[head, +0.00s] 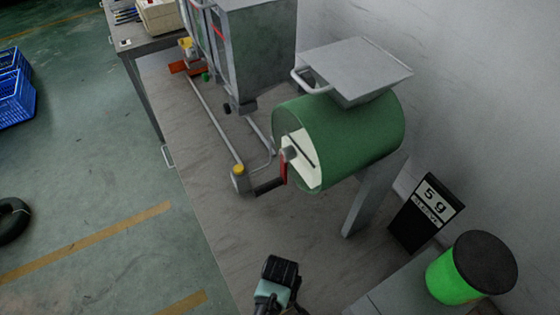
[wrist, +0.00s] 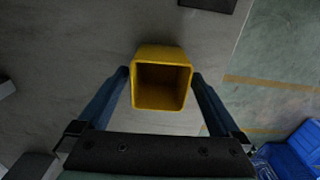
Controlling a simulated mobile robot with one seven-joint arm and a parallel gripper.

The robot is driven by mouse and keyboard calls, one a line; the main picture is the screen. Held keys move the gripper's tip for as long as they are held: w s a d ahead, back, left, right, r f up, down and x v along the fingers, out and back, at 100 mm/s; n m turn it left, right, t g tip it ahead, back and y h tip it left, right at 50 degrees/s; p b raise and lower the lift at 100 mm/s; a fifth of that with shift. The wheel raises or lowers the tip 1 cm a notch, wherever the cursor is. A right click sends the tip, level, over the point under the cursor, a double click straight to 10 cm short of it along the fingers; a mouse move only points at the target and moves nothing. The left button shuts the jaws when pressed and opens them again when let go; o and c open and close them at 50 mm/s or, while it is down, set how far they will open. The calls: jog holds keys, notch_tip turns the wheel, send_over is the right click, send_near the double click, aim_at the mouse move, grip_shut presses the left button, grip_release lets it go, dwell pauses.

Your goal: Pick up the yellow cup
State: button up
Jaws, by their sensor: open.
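The yellow cup (wrist: 162,55) is in the middle of the wrist view, square with rounded corners, its open dark inside facing the camera. My gripper (wrist: 161,76) is open, with one blue-grey finger on each side of the cup. The fingertips lie close beside its walls; I cannot tell whether either touches. In the head view my arm's dark end (head: 280,272) shows at the bottom, over the grey bench. I cannot make out this cup there; it seems hidden by my arm.
A green drum machine (head: 350,135) stands on the grey bench (head: 310,235). A black "5 g" sign (head: 428,212) and a green container with a dark lid (head: 452,278) are at the right. Blue crates (head: 14,90) and a black tyre (head: 12,222) are on the floor at left.

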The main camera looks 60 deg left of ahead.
jog(key=shift+f, duration=0.45)
jog(key=c, duration=1.2)
jog(key=shift+r, duration=0.1)
jog(key=shift+c, duration=0.2)
